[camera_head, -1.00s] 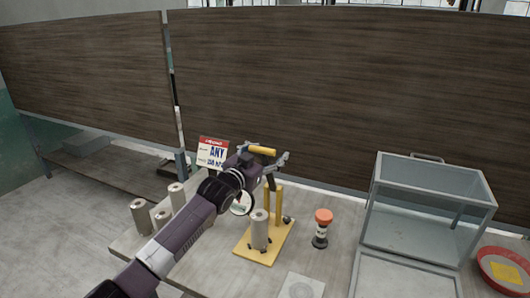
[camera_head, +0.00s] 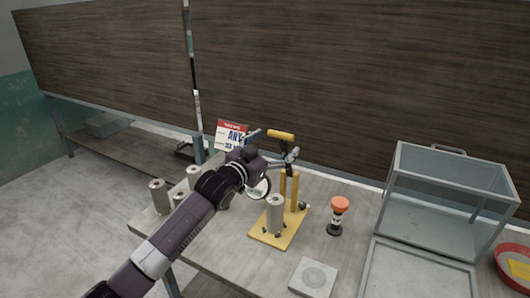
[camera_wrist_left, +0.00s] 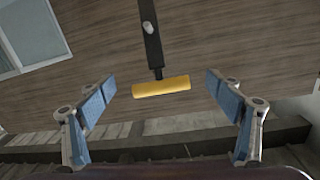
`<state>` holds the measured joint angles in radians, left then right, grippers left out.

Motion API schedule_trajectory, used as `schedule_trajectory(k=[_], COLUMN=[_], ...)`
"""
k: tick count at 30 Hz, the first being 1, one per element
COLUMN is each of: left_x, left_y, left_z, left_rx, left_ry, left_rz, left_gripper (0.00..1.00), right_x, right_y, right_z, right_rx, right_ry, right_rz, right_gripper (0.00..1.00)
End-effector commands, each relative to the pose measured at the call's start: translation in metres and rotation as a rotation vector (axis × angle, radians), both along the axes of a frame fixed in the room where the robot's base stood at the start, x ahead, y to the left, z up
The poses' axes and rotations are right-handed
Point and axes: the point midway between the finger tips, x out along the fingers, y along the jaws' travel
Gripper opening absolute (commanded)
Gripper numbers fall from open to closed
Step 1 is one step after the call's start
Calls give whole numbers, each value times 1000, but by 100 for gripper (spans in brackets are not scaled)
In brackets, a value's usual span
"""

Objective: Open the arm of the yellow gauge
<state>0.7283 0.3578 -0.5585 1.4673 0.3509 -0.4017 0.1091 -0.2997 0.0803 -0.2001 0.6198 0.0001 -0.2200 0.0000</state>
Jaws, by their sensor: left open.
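The yellow gauge has a flat yellow base (camera_head: 262,240) and two yellow posts (camera_head: 295,188) on the table. The yellow handle (camera_head: 281,134) of its arm is raised above the posts. In the left wrist view the handle (camera_wrist_left: 161,88) sits crosswise between the fingertips, at the end of a dark bar (camera_wrist_left: 151,40). My left gripper (camera_head: 271,146) is open around the handle, with a gap on each side. A grey clay cylinder (camera_head: 275,214) stands on the base. My gripper and wrist hide part of the gauge's arm. My right gripper is out of view.
Several grey cylinders (camera_head: 160,196) stand at the table's left. A sign (camera_head: 230,134) is behind my gripper. An orange-topped tool (camera_head: 338,212) stands right of the gauge. A glass-sided box (camera_head: 435,215) and a red tray (camera_head: 515,270) are further right.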

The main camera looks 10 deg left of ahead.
Motion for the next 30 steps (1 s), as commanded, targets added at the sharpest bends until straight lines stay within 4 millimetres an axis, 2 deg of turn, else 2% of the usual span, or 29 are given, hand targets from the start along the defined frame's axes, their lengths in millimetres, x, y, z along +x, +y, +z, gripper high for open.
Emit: schedule_trajectory(k=[6,12,26,28,30], left_x=[-32,-51,-58,-60,-68], left_y=[12,19,21,21,18], left_z=[0,1,2,-4,-19], left_rx=[1,0,0,1,5], left_ry=[0,1,0,11,42], left_rz=[-2,-3,-3,-2,2], left_gripper=[84,84,84,84,84], right_x=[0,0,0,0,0], right_y=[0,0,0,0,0], right_z=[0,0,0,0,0], right_rx=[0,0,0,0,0], right_ry=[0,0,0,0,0], right_rz=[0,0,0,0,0], right_gripper=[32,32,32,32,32])
